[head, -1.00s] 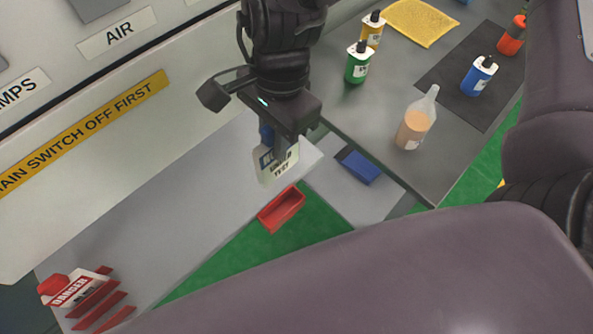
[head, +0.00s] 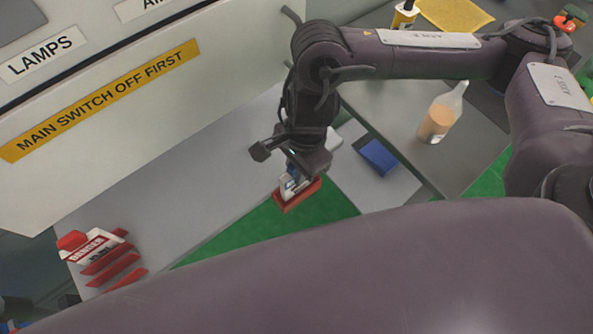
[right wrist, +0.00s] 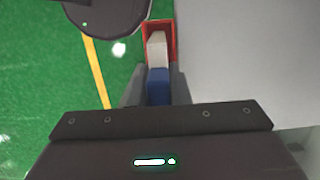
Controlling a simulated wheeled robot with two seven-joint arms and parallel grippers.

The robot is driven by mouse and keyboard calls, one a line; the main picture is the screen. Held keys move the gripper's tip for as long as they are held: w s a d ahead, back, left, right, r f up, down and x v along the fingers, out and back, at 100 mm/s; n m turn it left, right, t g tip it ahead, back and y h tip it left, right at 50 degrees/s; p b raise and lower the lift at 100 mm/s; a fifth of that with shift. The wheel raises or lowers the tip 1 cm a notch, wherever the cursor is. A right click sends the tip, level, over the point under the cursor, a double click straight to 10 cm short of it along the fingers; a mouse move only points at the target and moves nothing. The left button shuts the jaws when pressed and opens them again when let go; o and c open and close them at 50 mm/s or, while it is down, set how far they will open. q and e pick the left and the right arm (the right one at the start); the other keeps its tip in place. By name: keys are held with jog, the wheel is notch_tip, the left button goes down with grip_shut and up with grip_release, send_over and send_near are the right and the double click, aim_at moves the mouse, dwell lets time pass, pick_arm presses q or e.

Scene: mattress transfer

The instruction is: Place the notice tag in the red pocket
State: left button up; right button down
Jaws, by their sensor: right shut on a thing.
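The notice tag (head: 288,187), a white card with a blue grip part, is held in my right gripper (head: 292,176). The red pocket (head: 299,196) is an open-topped box at the edge of the grey surface. In the head view the tag's lower part is hidden behind the pocket's rim. In the right wrist view the white end of the tag (right wrist: 157,50) lies within the outline of the red pocket (right wrist: 173,35). It looks at least partly inside; how deep I cannot tell. The fingers grip the blue part just outside the pocket. My left gripper is not in view.
A blue tray (head: 378,157) lies right of the pocket. A bottle (head: 441,113) stands on the dark bench. A danger tag (head: 92,247) sits by red slats at lower left. A pale cabinet wall (head: 110,125) rises behind. The grey surface between is clear.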

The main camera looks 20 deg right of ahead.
notch_tip(320, 180, down, 2)
jog(key=shift+f, duration=0.1)
jog(key=shift+f+b, duration=0.2)
jog(key=shift+b, duration=0.1)
jog(key=c, duration=1.4)
grip_release()
jog(key=shift+r, duration=0.1)
jog(key=shift+o, duration=0.2)
jog(key=shift+r+p, duration=0.3)
jog(key=shift+r, duration=0.05)
jog(key=r, duration=0.3)
jog(key=d+r, duration=0.1)
jog(key=r, duration=0.7)
jog(key=shift+w+d+r, duration=0.25)
jog(key=shift+w+d, duration=0.05)
jog(key=shift+d, duration=0.05)
